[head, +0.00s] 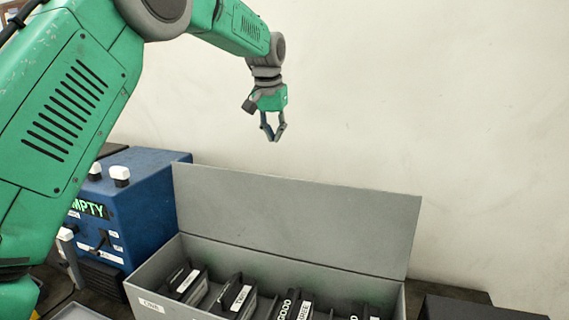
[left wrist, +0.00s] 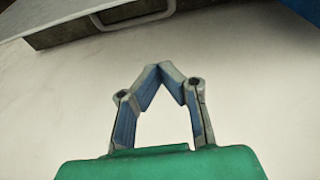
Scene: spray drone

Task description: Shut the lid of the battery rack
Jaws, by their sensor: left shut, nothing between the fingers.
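The battery rack (head: 150,302) is a long grey box on the table, with several dark batteries in its slots. Its grey lid (head: 300,220) stands up along the back edge, open and leaning slightly backward. My left gripper (head: 274,139) hangs above the lid's top edge, pointing down, apart from it. Its fingertips meet and hold nothing. In the left wrist view the fingers of the left gripper (left wrist: 160,70) are closed together against the pale wall. A grey panel with a handle (left wrist: 130,20) crosses the top of that view; I cannot tell whether it is the lid. My right gripper is out of view.
A blue box (head: 145,205) with an "EMPTY" label and white knobs stands left of the rack. A dark box (head: 475,308) is at the lower right. A pale wall (head: 450,120) rises behind; the space above the rack is free.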

